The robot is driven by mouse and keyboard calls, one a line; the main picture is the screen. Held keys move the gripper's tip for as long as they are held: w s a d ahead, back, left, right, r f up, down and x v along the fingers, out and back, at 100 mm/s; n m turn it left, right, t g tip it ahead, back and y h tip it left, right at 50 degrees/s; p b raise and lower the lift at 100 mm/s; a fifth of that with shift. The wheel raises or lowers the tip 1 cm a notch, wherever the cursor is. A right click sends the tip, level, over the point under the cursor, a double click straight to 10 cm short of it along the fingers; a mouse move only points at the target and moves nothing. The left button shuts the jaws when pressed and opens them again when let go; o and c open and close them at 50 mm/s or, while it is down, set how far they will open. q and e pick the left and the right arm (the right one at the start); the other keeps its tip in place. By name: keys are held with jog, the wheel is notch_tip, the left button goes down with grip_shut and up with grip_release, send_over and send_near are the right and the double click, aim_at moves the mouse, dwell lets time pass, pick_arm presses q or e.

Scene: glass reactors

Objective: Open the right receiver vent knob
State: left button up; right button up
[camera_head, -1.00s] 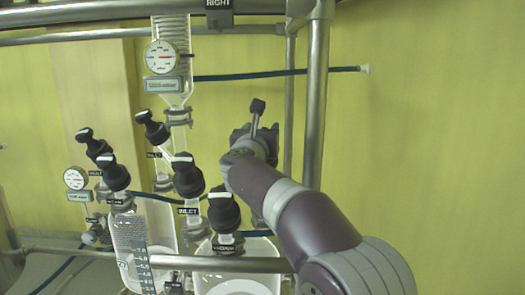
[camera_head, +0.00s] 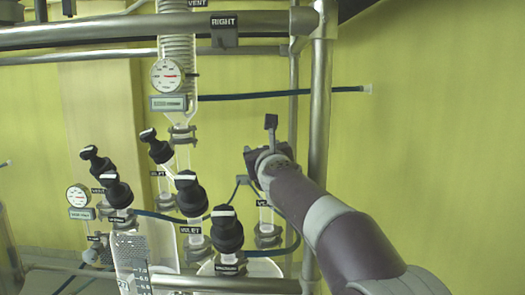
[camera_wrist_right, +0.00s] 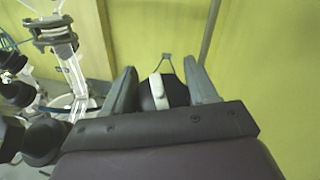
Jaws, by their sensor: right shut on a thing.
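The right receiver vent knob is black with a white pointer stripe; in the right wrist view the knob (camera_wrist_right: 174,93) sits between the two fingers of my right gripper (camera_wrist_right: 160,85), which is shut on it. The stripe runs nearly up and down there, slightly tilted. In the head view my right gripper (camera_head: 252,160) covers the knob. Below it a label, partly hidden by my arm, and a clamped glass neck (camera_head: 267,233) show. My left gripper is not in view.
To the left stand other black knobs, including the inlet knob (camera_head: 190,193) and a front knob (camera_head: 226,230). A metal post (camera_head: 320,120) rises close to the right of my gripper. A gauge (camera_head: 167,75) hangs at upper left.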

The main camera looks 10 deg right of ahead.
jog(key=o, duration=0.9)
jog(key=shift+o, duration=0.3)
jog(key=shift+w+f, duration=0.1)
jog(key=shift+w, duration=0.15)
jog(key=s+b, duration=0.2)
jog(key=s, duration=0.5)
jog(key=shift+s+a, duration=0.2)
jog(key=shift+s, duration=0.05)
